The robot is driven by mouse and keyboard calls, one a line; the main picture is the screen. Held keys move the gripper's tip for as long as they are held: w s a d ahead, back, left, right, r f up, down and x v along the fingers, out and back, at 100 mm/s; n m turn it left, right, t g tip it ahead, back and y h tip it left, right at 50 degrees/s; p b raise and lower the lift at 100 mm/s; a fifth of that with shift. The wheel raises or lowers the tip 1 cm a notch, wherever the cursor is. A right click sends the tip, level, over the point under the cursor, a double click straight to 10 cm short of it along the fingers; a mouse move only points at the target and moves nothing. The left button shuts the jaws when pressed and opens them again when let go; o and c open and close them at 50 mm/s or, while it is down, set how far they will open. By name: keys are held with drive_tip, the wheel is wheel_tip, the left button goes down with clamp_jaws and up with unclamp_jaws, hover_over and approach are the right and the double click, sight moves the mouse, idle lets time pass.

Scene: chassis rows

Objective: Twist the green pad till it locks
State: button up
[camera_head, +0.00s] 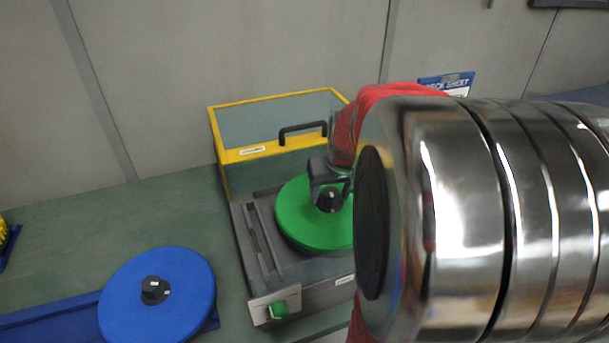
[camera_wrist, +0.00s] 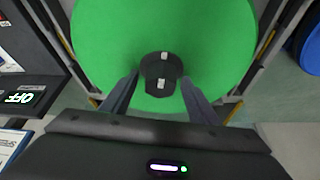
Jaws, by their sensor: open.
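The green pad (camera_head: 309,219) is a round disc with a black centre knob (camera_head: 329,200). It sits inside a grey machine with a yellow-framed clear cover (camera_head: 268,124). In the wrist view the green pad (camera_wrist: 100,40) fills the upper middle, and its knob (camera_wrist: 161,74) has two pale marks. My gripper (camera_wrist: 159,88) is open, with one finger on each side of the knob; I cannot tell whether they touch it. In the head view my gripper (camera_head: 326,180) is at the knob, and my arm hides the pad's right side.
A blue pad (camera_head: 157,298) with a black knob lies at the front left. A green button (camera_head: 278,309) is on the machine's front. An OFF display (camera_wrist: 22,97) shows at left in the wrist view.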

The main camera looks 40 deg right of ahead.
drive_tip(key=shift+c, duration=0.6)
clamp_jaws()
idle(0.8)
